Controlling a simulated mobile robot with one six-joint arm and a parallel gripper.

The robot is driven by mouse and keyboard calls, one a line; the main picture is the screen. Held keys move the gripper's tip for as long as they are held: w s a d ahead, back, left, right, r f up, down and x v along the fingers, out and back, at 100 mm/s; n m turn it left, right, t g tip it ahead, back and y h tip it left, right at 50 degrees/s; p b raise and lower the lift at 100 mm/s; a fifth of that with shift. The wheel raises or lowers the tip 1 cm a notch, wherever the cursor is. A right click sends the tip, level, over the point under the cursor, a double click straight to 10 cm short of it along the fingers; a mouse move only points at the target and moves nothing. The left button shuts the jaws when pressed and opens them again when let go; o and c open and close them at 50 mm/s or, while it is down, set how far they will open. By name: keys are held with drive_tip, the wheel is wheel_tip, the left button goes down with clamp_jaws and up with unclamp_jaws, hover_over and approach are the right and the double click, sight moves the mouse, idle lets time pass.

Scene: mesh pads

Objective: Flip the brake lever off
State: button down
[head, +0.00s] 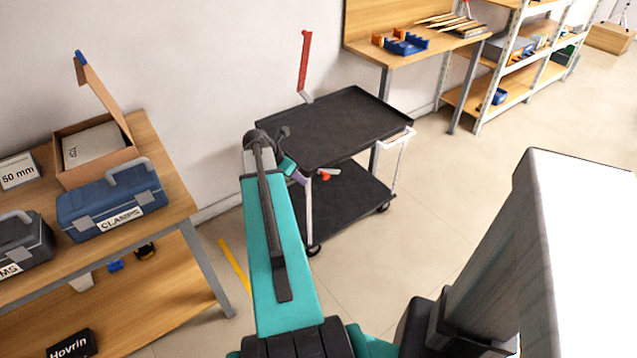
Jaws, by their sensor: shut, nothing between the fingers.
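A black two-shelf cart (345,122) stands against the wall. A long red lever (304,62) with a grey lower end rises upright at the cart's back edge; it looks like the brake lever, but its mounting is not clear. A small red-orange piece (327,174) shows below the front edge of the top shelf; I cannot tell whether it belongs to a lever. My gripper (300,179) is small in view at the cart's front left corner, left of the red-orange piece. It is shut and empty. My arm partly hides the cart's left end.
A wooden bench at left (165,150) holds a blue toolbox (112,205) and an open box (95,150). A wall bench (425,45) and shelving (520,75) stand behind at right. A yellow floor strip (234,265) lies left of my arm. Floor right of the cart is clear.

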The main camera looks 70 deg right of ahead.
drive_tip(key=shift+s+d+f, duration=0.1)
drive_tip(key=shift+s, duration=0.05)
drive_tip(key=x, duration=1)
drive_tip(key=shift+s+d+r+p, duration=0.25)
drive_tip(key=shift+d+r, duration=0.3)
drive_tip(key=shift+r, duration=0.25)
drive_tip(key=shift+s+d+r+p, duration=0.25)
drive_tip(key=shift+d+r, duration=0.35)
drive_tip(key=shift+r, duration=0.2)
drive_tip(key=shift+w+r+p, duration=0.15)
drive_tip(key=shift+w+p, duration=0.05)
drive_tip(key=shift+p, duration=0.1)
